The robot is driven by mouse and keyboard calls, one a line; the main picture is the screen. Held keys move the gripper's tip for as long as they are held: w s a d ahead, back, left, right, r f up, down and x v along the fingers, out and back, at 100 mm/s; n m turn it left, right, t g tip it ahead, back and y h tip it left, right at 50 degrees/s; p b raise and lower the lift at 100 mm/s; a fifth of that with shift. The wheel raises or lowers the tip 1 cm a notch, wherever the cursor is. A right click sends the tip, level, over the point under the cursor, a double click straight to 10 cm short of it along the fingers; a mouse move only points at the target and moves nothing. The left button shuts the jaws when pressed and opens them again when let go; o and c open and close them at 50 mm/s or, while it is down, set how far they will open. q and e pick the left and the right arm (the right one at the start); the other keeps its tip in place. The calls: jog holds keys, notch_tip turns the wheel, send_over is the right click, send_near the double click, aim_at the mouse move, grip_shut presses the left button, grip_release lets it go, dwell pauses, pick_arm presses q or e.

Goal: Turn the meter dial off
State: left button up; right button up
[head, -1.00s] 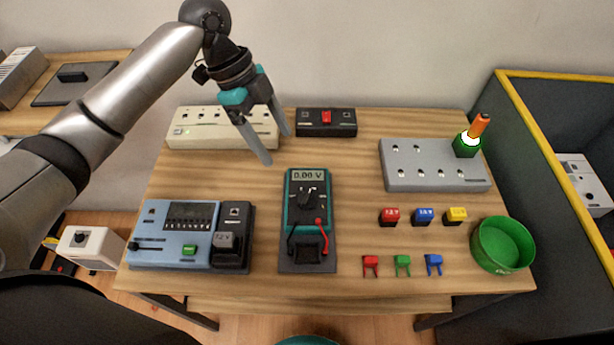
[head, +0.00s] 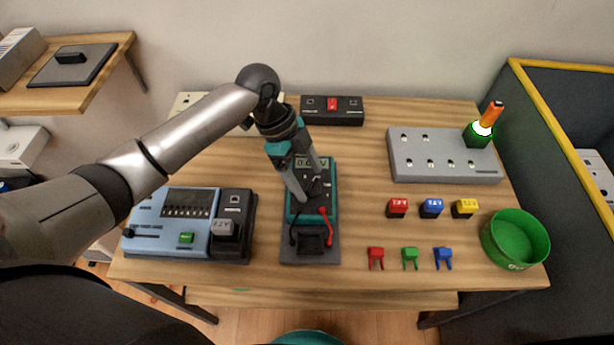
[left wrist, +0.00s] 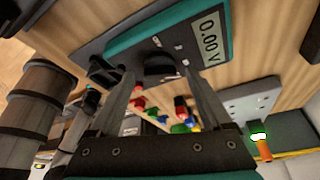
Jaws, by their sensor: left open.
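The meter (head: 293,213) is a teal and dark grey multimeter lying on the wooden table, with red and black leads at its lower end. Its display reads 0.00 V in the left wrist view (left wrist: 210,36). My left gripper (head: 312,194) is open over the meter's upper half. The black dial (left wrist: 160,68) shows between the two fingers in the left wrist view; in the head view the fingers partly cover it. I cannot tell whether a finger touches it. My right gripper is not in view.
A blue device (head: 173,222) with a black unit stands left of the meter. Small coloured blocks (head: 431,207) and clips lie to its right, with a green bowl (head: 516,239). A grey panel (head: 443,156) and a black box with a red switch (head: 332,111) are behind.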

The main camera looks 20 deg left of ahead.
pick_arm(q)
jog(key=shift+f, duration=0.1)
grip_shut()
dwell(0.7)
